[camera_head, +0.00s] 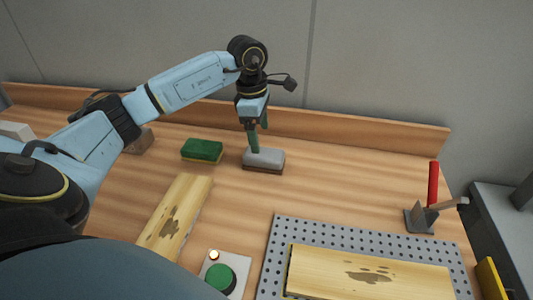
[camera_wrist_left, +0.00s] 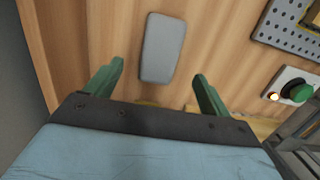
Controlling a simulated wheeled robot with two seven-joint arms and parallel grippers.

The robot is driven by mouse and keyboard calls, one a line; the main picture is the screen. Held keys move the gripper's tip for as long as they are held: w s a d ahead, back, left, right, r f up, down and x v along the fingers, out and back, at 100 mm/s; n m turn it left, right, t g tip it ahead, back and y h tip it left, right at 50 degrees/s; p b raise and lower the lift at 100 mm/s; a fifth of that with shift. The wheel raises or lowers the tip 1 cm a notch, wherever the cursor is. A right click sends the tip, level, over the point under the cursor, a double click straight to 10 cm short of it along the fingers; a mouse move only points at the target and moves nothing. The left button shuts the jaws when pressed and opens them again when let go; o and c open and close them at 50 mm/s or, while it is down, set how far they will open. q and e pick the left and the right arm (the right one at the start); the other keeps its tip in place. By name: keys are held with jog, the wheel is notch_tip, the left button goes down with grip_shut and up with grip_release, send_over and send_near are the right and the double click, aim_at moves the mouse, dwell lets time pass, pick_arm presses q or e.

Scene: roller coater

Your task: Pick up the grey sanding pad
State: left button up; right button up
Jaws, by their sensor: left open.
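The grey sanding pad (camera_head: 264,159) lies flat on the wooden workbench, with a brown lower layer showing along its front edge. It also shows in the left wrist view as a grey rounded rectangle (camera_wrist_left: 162,48). My left gripper (camera_head: 255,145) points down over the pad. Its two green fingers are open in the left wrist view (camera_wrist_left: 158,72), spread wider than the pad, with one to each side of it in the picture. I cannot tell whether the fingertips reach down to the pad's height. My right gripper is not in view.
A green pad (camera_head: 202,150) lies left of the grey one. A stained board (camera_head: 176,215) lies nearer. A green button box (camera_head: 225,274) and perforated plate (camera_head: 350,238) with another board (camera_head: 370,272) are in front. A red-handled tool (camera_head: 433,185) stands right. A wooden back ledge (camera_head: 330,130) runs behind.

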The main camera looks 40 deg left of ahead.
aim_at(264, 152)
pick_arm(q)
notch_tip(264, 152, down, 3)
jog(key=shift+w+d+r, duration=0.15)
jog(key=shift+r, duration=0.05)
jog(key=shift+f, duration=0.35)
jog(key=shift+d+f, duration=0.1)
jog(key=shift+f, duration=0.25)
jog(key=f, duration=0.4)
jog(key=shift+w+d+f, duration=0.1)
jog(key=shift+d, duration=0.15)
jog(key=c, duration=1.1)
jog(key=shift+r, duration=5.05)
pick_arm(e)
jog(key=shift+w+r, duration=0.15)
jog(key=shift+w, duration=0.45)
